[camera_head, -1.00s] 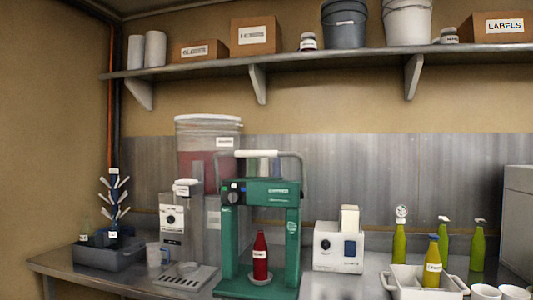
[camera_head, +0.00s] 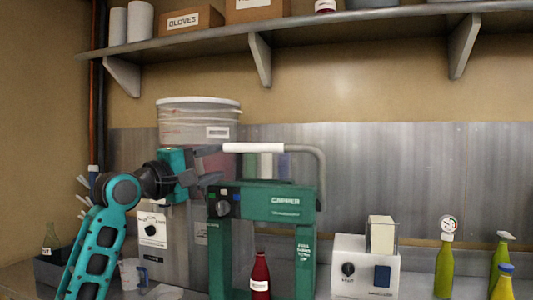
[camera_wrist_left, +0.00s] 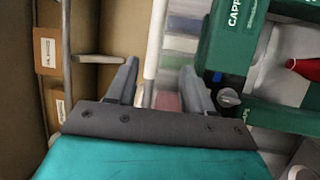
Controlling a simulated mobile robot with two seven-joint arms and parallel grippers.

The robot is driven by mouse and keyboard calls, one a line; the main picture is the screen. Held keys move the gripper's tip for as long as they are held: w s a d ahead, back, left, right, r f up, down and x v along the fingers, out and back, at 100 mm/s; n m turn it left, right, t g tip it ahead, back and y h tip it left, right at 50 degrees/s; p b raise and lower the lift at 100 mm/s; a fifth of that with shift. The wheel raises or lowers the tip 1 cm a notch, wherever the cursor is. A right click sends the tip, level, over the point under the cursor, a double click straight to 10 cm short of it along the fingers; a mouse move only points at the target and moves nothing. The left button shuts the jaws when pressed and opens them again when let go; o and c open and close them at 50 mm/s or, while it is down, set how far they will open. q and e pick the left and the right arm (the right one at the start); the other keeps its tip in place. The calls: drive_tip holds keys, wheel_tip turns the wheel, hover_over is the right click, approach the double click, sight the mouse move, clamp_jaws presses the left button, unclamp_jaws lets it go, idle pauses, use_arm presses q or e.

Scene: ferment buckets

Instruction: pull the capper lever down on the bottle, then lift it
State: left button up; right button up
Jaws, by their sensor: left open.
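The green capper (camera_head: 268,200) stands on the counter, its lever (camera_head: 253,148) raised, with a white grip across the top and a grey side arm bent down at the right. A red bottle (camera_head: 260,272) stands upright under the capper head; its base is cut off by the frame edge. My left gripper (camera_head: 222,166) is open at the left end of the lever, partly covering that side. In the left wrist view the white lever grip (camera_wrist_left: 156,40) runs between the open fingers (camera_wrist_left: 160,78); I cannot tell whether they touch it. The red bottle (camera_wrist_left: 303,68) shows at the right there.
A large lidded bucket (camera_head: 198,125) stands behind my left gripper. A white device (camera_head: 365,268) stands right of the capper, with green bottles (camera_head: 444,270) further right. A shelf (camera_head: 290,25) with boxes runs above. The wall space between capper and shelf is clear.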

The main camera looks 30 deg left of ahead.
sight(248, 149)
use_arm(q)
drive_tip(key=p+x, duration=0.1)
drive_tip(key=x, duration=0.3)
drive_tip(key=p+x, duration=0.1)
drive_tip(key=x, duration=0.3)
drive_tip(key=p+x, duration=0.1)
drive_tip(key=x, duration=0.3)
drive_tip(key=shift+w+d+r, duration=0.1)
drive_tip(key=shift+w+r, duration=0.2)
drive_tip(key=shift+r, duration=0.15)
clamp_jaws()
